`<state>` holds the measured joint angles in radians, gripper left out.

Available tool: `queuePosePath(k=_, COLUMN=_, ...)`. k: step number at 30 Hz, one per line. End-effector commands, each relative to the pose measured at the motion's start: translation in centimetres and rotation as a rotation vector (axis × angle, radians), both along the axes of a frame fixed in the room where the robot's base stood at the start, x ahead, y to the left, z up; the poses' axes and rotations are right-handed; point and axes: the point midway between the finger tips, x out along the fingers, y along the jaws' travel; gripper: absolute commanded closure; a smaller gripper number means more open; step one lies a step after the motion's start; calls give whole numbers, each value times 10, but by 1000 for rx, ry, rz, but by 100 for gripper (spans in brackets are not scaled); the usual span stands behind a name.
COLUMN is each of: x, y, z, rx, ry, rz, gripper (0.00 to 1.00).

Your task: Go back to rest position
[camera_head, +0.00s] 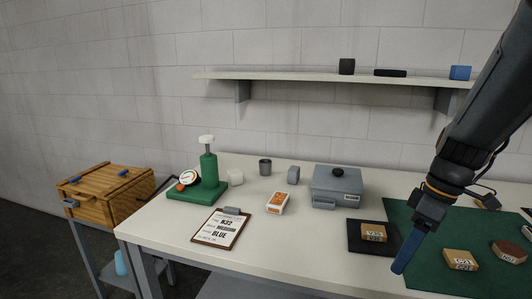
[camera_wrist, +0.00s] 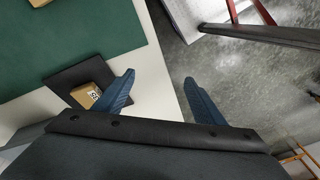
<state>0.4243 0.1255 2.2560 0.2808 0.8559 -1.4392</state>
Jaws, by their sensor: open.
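My gripper (camera_head: 402,262) hangs at the right of the head view, in front of the left edge of the green mat (camera_head: 425,284). In the wrist view my gripper (camera_wrist: 160,78) shows two blue fingers spread apart with nothing between them. A tan labelled block (camera_head: 374,231) sits on a small black pad (camera_head: 358,246) left of my gripper. The same block (camera_wrist: 86,95) shows beside one finger in the wrist view, apart from the gap between the fingers.
More labelled blocks (camera_head: 461,261) lie on the green mat. A grey box (camera_head: 337,187), a clipboard (camera_head: 220,230), an orange-and-white packet (camera_head: 277,203) and a green press (camera_head: 208,172) stand on the table. A shelf (camera_head: 300,77) runs along the wall. A wooden crate (camera_head: 106,195) is left.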

Motion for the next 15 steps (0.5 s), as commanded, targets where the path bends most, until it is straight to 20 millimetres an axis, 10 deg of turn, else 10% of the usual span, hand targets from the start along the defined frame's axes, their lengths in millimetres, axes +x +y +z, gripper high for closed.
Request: queuePosePath(k=15, x=-41, y=95, z=-52, rx=-171, ry=52, rz=-652, gripper=36)
